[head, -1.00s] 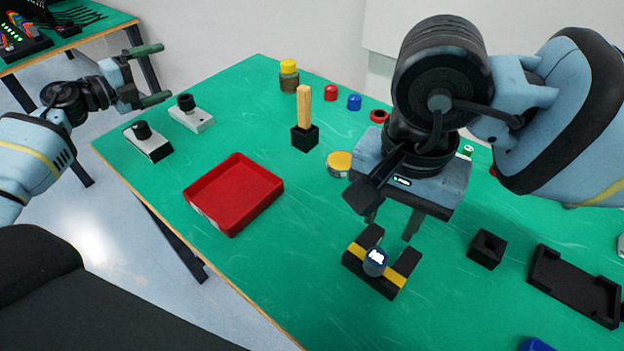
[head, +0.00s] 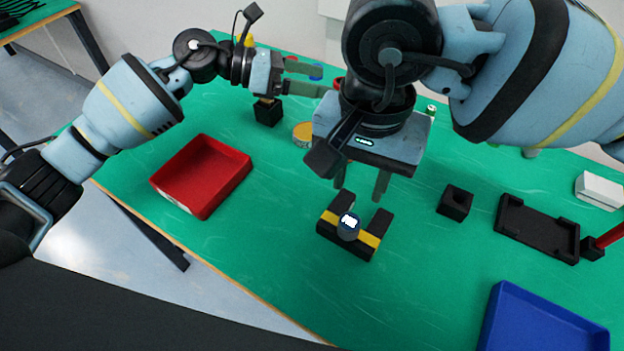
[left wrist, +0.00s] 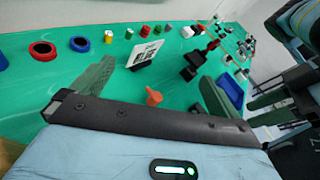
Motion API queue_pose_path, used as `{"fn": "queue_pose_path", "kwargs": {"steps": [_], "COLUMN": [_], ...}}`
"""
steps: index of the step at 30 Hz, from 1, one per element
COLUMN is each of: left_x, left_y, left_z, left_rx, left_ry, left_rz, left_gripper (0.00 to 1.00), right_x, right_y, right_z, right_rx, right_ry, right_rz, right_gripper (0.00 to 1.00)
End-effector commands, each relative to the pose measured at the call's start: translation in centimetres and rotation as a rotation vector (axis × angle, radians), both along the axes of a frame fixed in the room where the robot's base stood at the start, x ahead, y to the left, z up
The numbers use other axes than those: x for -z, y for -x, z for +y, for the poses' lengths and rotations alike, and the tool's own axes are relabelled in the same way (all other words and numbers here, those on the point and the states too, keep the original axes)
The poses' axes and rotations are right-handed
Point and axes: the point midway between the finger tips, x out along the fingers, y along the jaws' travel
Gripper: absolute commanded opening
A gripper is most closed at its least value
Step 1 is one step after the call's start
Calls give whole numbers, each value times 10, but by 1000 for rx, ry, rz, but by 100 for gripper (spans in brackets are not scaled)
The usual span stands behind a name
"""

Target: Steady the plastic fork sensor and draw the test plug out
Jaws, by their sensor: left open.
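The fork sensor (head: 333,240) is a black U-shaped block with a yellow stripe, lying on the green table in the head view. A dark grey round piece with a bright white top (head: 348,227), seemingly the test plug, sits at its middle; how deep it goes is hidden. My right gripper (head: 361,182) points down just behind the fork sensor in the picture, fingers apart, with nothing seen between them. My left gripper (head: 310,78) is open and empty, farther back and left of my right gripper. Its spread green fingers also show in the left wrist view (left wrist: 155,85).
A red tray (head: 165,196) stands left and a blue tray (head: 492,325) front right. A black block with a hole (head: 455,203) and a black holder (head: 535,230) lie right of the sensor. A yellow-topped tin (head: 302,134) is behind. Table in front of the sensor is clear.

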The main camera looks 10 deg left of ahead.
Motion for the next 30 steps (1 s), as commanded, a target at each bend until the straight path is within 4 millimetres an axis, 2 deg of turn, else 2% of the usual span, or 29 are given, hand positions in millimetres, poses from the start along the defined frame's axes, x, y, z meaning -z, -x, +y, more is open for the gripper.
{"fn": "queue_pose_path", "kwargs": {"steps": [1, 6, 12, 15, 19, 26, 30], "left_x": [16, 64, 99, 108, 114, 115, 119], "left_y": [14, 65, 116, 132, 143, 145, 148], "left_z": [-8, -25, -33, -33, -34, -35, -45], "left_rx": [73, 339, 593, 673, 725, 735, 735], "left_ry": [-36, -120, -132, -123, -113, -111, -110], "left_rz": [-24, -126, -231, -265, -290, -298, -297], "left_gripper": [100, 100, 100, 100, 100, 100, 100], "right_x": [0, 0, 0, 0, 0, 0, 0], "right_y": [0, 0, 0, 0, 0, 0, 0], "right_z": [0, 0, 0, 0, 0, 0, 0], "right_rx": [0, 0, 0, 0, 0, 0, 0], "right_ry": [0, 0, 0, 0, 0, 0, 0], "right_rz": [0, 0, 0, 0, 0, 0, 0], "right_gripper": [36, 36, 36, 36, 36, 36, 36]}}
